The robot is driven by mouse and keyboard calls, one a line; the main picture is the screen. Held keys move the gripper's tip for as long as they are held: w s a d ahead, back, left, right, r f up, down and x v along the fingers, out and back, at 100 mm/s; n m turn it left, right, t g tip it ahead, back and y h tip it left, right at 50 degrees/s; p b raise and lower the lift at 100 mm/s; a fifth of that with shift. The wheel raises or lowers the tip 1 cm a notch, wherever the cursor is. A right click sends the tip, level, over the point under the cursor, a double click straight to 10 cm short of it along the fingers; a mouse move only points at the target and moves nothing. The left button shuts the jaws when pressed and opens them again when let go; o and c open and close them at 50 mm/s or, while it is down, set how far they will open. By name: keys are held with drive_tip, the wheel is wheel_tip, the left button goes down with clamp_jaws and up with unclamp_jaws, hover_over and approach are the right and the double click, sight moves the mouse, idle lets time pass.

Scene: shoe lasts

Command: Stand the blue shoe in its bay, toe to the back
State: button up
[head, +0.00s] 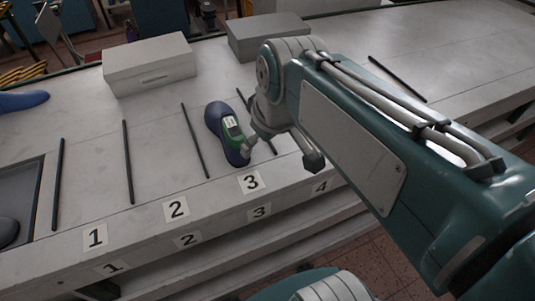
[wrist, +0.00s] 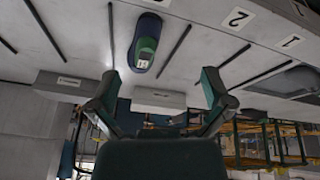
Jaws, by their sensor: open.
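The blue shoe (head: 215,119), with a green patch and a white label on top, rests on the bench in the bay marked 3, between two dark divider strips. Its broad rounded end points to the back. It also shows in the wrist view (wrist: 149,28), clear of the fingers. My gripper (head: 281,153) is open beside the shoe's front end, to its right; one fingertip overlaps the shoe in the head view, so touch is unclear. In the wrist view my gripper (wrist: 160,89) has its fingers spread and nothing between them.
Two grey boxes (head: 150,67) (head: 268,36) stand behind the bays. Another blue object (head: 22,101) lies at the left edge. A dark tray (head: 18,200) sits at the front left. The bays marked 1 and 2 look empty.

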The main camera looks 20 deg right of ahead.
drive_tip(key=s+f+m+t, duration=0.1)
drive_tip(key=s+f+m, duration=0.2)
drive_tip(key=s+m, duration=0.1)
drive_tip(key=shift+s+f+h, duration=0.2)
drive_tip(key=shift+s+h, duration=0.1)
drive_tip(key=shift+s, duration=0.45)
